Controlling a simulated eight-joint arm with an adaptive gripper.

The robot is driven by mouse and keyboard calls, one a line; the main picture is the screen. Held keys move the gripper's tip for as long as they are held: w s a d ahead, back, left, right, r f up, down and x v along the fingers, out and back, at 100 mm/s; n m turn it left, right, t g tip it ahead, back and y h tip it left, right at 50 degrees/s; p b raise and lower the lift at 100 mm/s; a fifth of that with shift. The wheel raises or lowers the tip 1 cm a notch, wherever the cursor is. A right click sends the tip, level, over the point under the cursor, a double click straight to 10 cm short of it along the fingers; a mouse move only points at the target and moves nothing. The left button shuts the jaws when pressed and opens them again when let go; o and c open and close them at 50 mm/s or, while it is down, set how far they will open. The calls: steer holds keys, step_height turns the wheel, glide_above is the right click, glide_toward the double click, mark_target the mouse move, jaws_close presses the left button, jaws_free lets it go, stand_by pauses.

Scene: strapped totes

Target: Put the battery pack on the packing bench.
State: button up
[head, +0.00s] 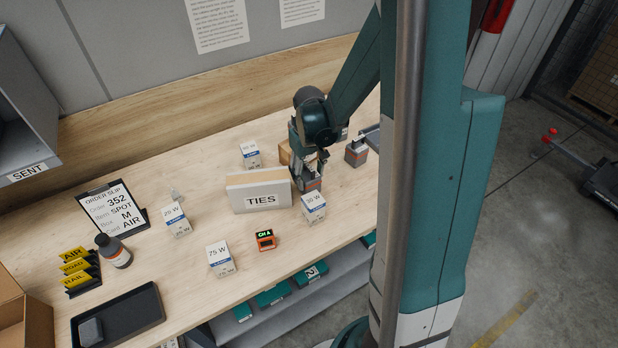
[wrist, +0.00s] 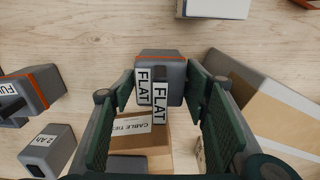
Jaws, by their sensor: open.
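A grey battery pack with an orange band and FLAT labels (wrist: 173,70) stands between the fingers of my gripper (wrist: 160,85) in the wrist view. In the head view this pack (head: 311,184) is partly hidden under my gripper (head: 312,172), beside the TIES bin. The fingers are open on either side of it; I cannot tell whether they touch it. A second grey pack, labelled FULL (wrist: 36,88), stands to the left in the wrist view and to the right in the head view (head: 356,153). Both stand on the wooden bench (head: 330,235).
The TIES bin (head: 240,196) is close to my gripper. A CABLE TIES box (wrist: 157,148) and a grey 2 Ah block (wrist: 48,150) are near too. A 90 W box (head: 313,208) stands in front. An order slip (head: 119,208) and black tray (head: 135,313) are left.

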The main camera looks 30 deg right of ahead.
steer(key=shift+r+p, duration=0.3)
steer(key=shift+r, duration=4.75)
steer(key=shift+r, duration=0.1)
steer(key=s+a+r+t, duration=0.7)
steer(key=s+a+r, duration=0.8)
steer(key=s+a, duration=0.1)
steer(key=shift+s+r, duration=0.2)
steer(key=shift+s, duration=0.4)
steer(key=shift+o, duration=0.2)
steer(key=o, duration=0.3)
steer(key=shift+r, duration=0.1)
